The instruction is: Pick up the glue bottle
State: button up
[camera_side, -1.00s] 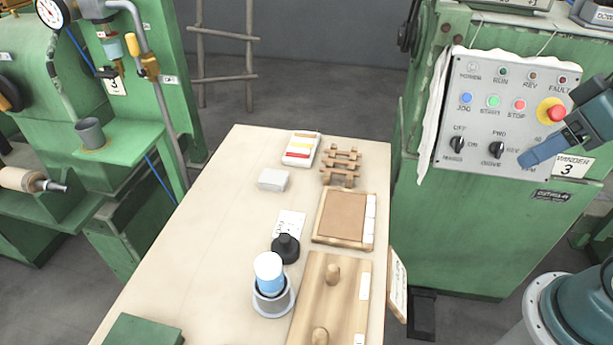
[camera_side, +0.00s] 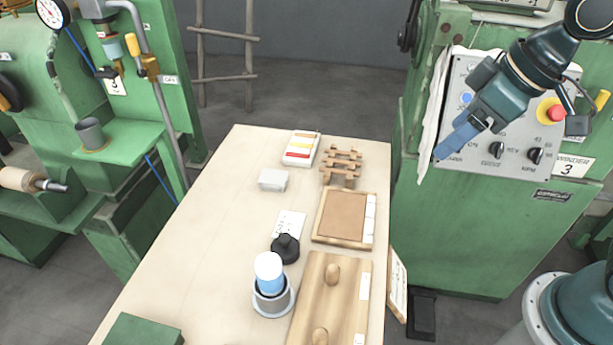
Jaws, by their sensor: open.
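A bottle with a white top and blue body (camera_side: 269,273), seemingly the glue bottle, stands upright in a round grey holder (camera_side: 273,303) near the front of the table. Its lower part is hidden by the holder. My gripper (camera_side: 447,146), with blue fingers, is open and empty. It shows in front of the winder's control panel, well up and to the right of the bottle. The gap between the fingers is hard to see from this side.
A squat black knobbed object (camera_side: 285,249) stands right behind the bottle. A wooden board with knobs (camera_side: 323,285) lies to its right, with a framed tray (camera_side: 341,216) and wooden rack (camera_side: 341,165) farther back. The table's left middle (camera_side: 205,240) is clear.

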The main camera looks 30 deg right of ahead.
jog(key=w+a+f+n+g+y, duration=0.1)
jog(key=w+a+f+n, duration=0.15)
jog(key=a, duration=0.35)
jog(key=w+a+f+n, duration=0.2)
jog(key=w+a+f, duration=0.15)
jog(key=a, duration=0.25)
jog(key=n+g+y, duration=0.1)
jog(key=n, duration=0.2)
send_near(273, 262)
jog(key=shift+w+a+f+m, duration=0.1)
jog(key=shift+w+f+m, duration=0.1)
jog(key=shift+w+m, duration=0.05)
jog(key=shift+f, duration=0.15)
jog(key=shift+g, duration=0.3)
jog(key=shift+x, duration=4.15)
jog(key=shift+w, duration=0.1)
jog(key=shift+x, duration=2.55)
jog(key=c, duration=1.1)
